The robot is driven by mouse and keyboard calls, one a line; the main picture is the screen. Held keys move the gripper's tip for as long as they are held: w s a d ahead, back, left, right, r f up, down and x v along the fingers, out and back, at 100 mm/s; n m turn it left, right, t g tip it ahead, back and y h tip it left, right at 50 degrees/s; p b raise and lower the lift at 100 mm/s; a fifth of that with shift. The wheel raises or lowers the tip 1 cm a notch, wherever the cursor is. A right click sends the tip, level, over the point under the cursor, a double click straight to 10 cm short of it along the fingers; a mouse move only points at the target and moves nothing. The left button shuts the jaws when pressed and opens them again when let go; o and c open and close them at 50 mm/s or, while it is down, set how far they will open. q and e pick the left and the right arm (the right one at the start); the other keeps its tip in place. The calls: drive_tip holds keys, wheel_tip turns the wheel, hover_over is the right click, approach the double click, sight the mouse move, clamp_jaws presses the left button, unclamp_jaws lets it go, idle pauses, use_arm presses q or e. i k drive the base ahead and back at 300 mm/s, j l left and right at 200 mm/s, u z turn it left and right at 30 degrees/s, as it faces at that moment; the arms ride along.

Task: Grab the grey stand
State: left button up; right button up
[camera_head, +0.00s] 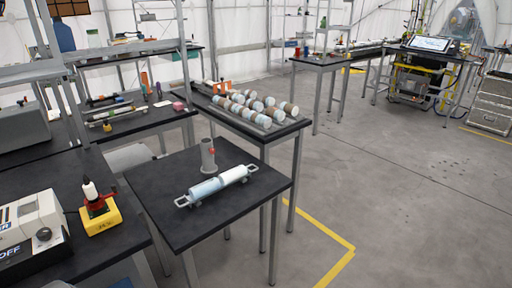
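A small upright grey cylinder (208,156), which looks like the grey stand, is on the small black-topped table (160,185) in the middle left of the head view. The holder partly hides the area in front of the stand's base. Neither of my grippers is in view.
Behind is a long table with a rack of several brown and white cylinders (250,106). At left, a dark bench holds a white machine (30,232) and a yellow-based red device (100,212). Open concrete floor (400,190) lies to the right, with yellow tape (335,268).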

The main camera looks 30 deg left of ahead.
sight(209, 167)
drive_tip(key=i+l+u, duration=0.1)
drive_tip(key=i+u, duration=0.3)
drive_tip(key=i, duration=0.15)
drive_tip(key=i+l+u, duration=0.3)
drive_tip(key=i+u, duration=0.15)
drive_tip(key=i+l+u, duration=0.4)
drive_tip(key=i+l, duration=0.05)
drive_tip(key=i, duration=0.05)
